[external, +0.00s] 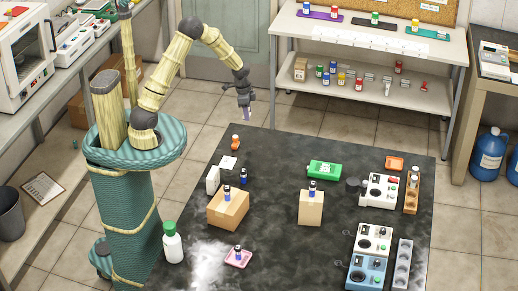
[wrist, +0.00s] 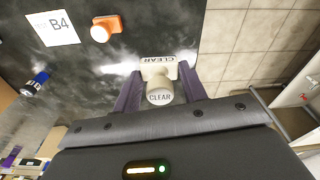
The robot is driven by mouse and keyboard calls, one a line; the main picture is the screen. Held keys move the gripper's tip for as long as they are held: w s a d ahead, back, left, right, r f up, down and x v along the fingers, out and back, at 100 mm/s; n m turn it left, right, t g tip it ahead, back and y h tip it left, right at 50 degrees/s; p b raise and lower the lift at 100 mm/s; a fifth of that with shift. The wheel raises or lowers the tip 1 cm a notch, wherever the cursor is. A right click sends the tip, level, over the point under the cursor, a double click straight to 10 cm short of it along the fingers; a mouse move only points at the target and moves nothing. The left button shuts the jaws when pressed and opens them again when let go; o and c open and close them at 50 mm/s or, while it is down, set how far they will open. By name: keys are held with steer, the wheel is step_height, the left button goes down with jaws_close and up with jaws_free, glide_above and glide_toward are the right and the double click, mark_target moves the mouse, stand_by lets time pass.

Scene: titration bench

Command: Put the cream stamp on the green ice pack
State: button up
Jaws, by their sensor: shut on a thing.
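The cream stamp (wrist: 158,82), marked CLEAR, is between the two purple fingers of my gripper (wrist: 155,92) in the wrist view. My gripper is shut on it. In the external view my gripper (external: 246,108) hangs in the air beyond the far left edge of the dark table, and the stamp is too small to make out there. The green ice pack (external: 324,169) lies flat on the table, to the right of and nearer than my gripper. It is not in the wrist view.
An orange stamp (external: 235,142) and a white B4 card (external: 228,162) are at the table's far left. Two cardboard boxes (external: 228,212) (external: 311,210) bear small bottles. White devices (external: 380,190) stand at right. The table around the ice pack's left side is clear.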

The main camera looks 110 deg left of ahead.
steer(key=w+d+m, duration=0.1)
steer(key=w+d, duration=0.2)
steer(key=w, duration=0.6)
steer(key=w+d+r+m+p, duration=0.1)
steer(key=w+d, duration=0.3)
steer(key=w, duration=0.5)
steer(key=w+d+r+m, duration=0.1)
steer(key=w+d, duration=0.2)
steer(key=w, duration=0.7)
steer(key=shift+d+p, duration=0.3)
steer(key=shift+p, duration=0.05)
steer(key=shift+m+h, duration=0.3)
steer(key=shift+m, duration=0.4)
steer(key=w+d, duration=0.4)
steer(key=d, duration=0.1)
steer(key=w+d+r, duration=0.1)
steer(key=w+d, duration=0.1)
steer(key=d, duration=0.1)
steer(key=shift+w, duration=0.2)
steer(key=shift+c, duration=0.2)
steer(key=p, duration=0.2)
glide_above(316, 172)
steer(key=shift+a+f, duration=0.15)
steer(key=shift+f, duration=3)
